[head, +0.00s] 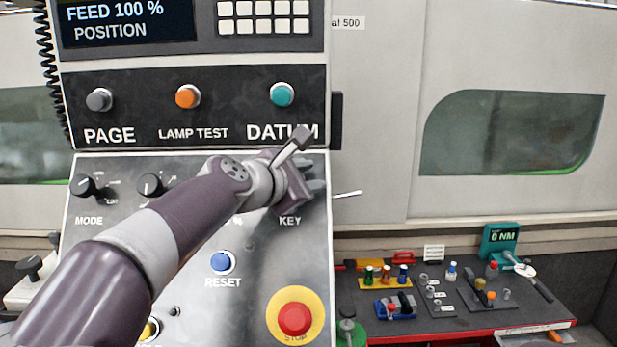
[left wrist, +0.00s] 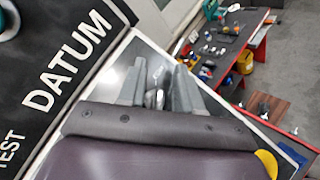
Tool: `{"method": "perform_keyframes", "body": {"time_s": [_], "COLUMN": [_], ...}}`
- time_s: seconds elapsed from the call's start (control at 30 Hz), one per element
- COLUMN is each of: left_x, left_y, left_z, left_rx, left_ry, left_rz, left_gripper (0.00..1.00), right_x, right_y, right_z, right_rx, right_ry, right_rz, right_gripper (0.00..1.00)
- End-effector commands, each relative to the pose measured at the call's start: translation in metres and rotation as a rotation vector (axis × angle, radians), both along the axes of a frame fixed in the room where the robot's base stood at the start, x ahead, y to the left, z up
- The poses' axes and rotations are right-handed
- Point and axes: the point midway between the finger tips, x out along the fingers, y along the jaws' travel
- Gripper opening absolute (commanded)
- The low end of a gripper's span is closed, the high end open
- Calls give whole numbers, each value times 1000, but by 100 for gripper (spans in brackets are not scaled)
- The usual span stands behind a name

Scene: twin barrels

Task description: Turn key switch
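My left gripper (head: 316,178) is at the right side of the lower control panel (head: 250,290), just above the KEY label. In the left wrist view, the two fingers of the left gripper (left wrist: 160,78) stand apart, pointing at the panel. A small silver key (left wrist: 155,98) shows in the gap between them, and I see no clear contact on both sides. In the head view the key switch is hidden behind the gripper and wrist. My right gripper is in neither view.
The MODE knob (head: 84,185) and a second black knob (head: 150,186) are on the left of the panel. A blue RESET button (head: 222,263) and a red STOP button (head: 295,318) are below. A cluttered red-edged bench (head: 470,332) stands at right.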

Motion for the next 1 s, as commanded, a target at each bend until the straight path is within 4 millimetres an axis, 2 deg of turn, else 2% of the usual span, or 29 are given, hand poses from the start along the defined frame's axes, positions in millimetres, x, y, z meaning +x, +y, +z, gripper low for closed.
{"method": "perform_keyframes", "body": {"time_s": [0.3,0.5,0.63,1.0], "left_x": [-64,-94,-101,-101], "left_y": [42,62,67,66], "left_z": [16,28,31,32], "left_rx": [0,-1,0,0], "left_ry": [-7,-6,-5,-4], "left_rz": [3,1,1,0], "left_gripper": [34,34,34,34], "right_x": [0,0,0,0], "right_y": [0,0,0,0], "right_z": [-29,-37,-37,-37], "right_rx": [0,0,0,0], "right_ry": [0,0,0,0], "right_rz": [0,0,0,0], "right_gripper": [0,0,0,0]}}
